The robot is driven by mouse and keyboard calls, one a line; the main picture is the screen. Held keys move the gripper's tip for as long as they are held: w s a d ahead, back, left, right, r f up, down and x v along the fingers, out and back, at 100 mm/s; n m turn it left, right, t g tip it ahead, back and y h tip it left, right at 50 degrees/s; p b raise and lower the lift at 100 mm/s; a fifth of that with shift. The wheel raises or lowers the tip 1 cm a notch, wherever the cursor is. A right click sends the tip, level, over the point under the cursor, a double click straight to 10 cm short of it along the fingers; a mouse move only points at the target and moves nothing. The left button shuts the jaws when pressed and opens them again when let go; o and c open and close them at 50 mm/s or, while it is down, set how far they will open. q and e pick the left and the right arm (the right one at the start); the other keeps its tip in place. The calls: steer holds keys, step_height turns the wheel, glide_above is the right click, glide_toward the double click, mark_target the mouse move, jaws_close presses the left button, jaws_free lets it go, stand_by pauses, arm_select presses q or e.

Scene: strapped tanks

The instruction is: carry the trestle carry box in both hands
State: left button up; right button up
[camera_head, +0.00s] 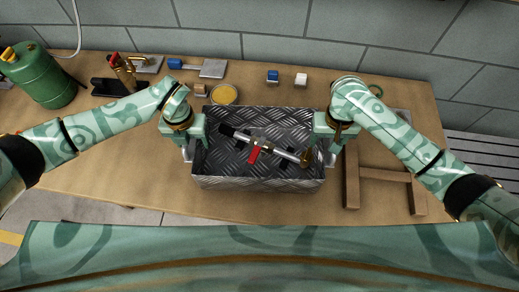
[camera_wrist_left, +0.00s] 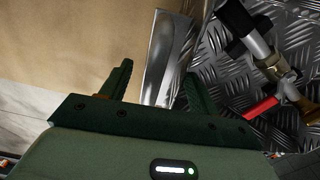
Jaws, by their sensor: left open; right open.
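The carry box (camera_head: 255,184) is an open-topped box of silvery diamond plate near the front middle of the table. A tool with a steel tube, a black end and a red lever (camera_head: 254,154) lies inside it. My left gripper (camera_head: 189,152) is open at the box's left end. In the left wrist view its two fingers (camera_wrist_left: 158,78) stand either side of a bright metal strip (camera_wrist_left: 164,58) at the box's end; contact is not clear. My right gripper (camera_head: 336,150) is open at the box's right end; its fingertips are partly hidden.
A wooden trestle frame (camera_head: 385,174) lies right of the box. The table's front edge is close.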

arm_select(q)
steer(key=shift+c, duration=0.3)
arm_select(e)
steer(key=shift+c, duration=0.3)
arm_select(q)
jaws_close()
arm_select(e)
jaws_close()
arm_select(q)
steer(key=shift+w+r, duration=0.1)
steer(key=shift+r, duration=0.1)
arm_select(e)
steer(key=shift+w+r, duration=0.1)
steer(key=shift+r, duration=0.05)
